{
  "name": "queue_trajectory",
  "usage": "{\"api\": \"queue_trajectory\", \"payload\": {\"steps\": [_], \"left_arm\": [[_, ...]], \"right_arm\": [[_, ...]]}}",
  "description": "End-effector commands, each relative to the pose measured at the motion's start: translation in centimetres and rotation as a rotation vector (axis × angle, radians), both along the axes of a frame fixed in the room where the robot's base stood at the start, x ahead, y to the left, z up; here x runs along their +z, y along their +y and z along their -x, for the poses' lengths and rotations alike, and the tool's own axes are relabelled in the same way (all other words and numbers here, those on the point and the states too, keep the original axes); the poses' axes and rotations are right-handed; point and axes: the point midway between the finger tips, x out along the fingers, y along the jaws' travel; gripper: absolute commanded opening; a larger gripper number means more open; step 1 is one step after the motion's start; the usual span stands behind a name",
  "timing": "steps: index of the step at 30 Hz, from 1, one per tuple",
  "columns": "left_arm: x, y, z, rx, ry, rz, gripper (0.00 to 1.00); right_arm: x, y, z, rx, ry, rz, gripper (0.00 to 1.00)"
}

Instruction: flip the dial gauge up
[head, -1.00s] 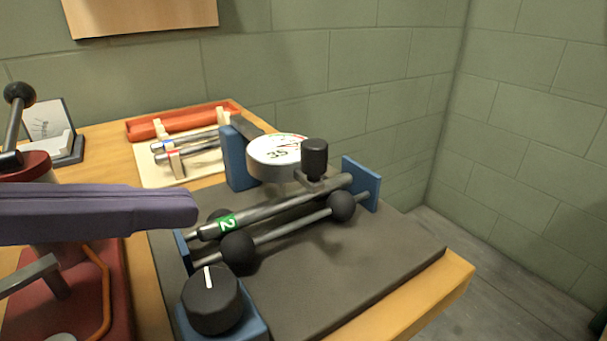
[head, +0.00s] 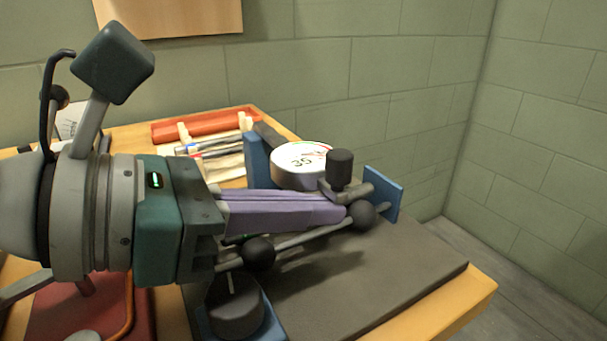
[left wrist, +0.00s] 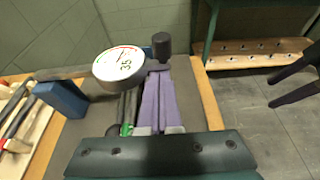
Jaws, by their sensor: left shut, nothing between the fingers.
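The dial gauge (head: 300,163) has a round white face marked 35 with red and green bands, and lies face up beside a blue block. It also shows in the left wrist view (left wrist: 120,66). A black knob (head: 340,168) stands upright on a small bracket just right of it; it shows too in the left wrist view (left wrist: 161,46). My left gripper (head: 342,210) has purple fingers, shut and empty. Its fingertips (left wrist: 157,75) are beside the base of the black knob, over the metal rod; whether they touch is unclear.
The gauge fixture sits on a dark mat (head: 400,265) at the table's front right corner. Blue end plates (head: 384,193), black balls (head: 363,215) and a dial knob (head: 236,308) surround the rods. A red tray (head: 205,125) lies behind. The mat's right part is clear.

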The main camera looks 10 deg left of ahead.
Motion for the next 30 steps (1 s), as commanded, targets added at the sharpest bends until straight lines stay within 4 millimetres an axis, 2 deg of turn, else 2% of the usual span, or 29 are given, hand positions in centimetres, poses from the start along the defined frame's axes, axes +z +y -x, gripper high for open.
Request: {"api": "queue_trajectory", "payload": {"steps": [11,17,23,30], "left_arm": [[0.0,-0.1,-0.1,0.000,0.000,0.000,0.00],[0.7,-0.1,-0.1,0.000,0.022,0.016,0.00],[2.6,-0.1,-0.1,0.001,0.100,0.071,0.00],[5.8,0.2,-0.5,0.001,0.261,0.187,0.00]], "right_arm": [[0.0,0.0,0.0,0.000,0.000,0.000,0.74],[0.9,0.1,0.0,-0.001,0.000,-0.001,0.74],[3.1,0.1,0.0,-0.002,0.000,-0.004,0.74],[6.6,0.1,0.0,-0.003,0.000,-0.004,0.74]]}}
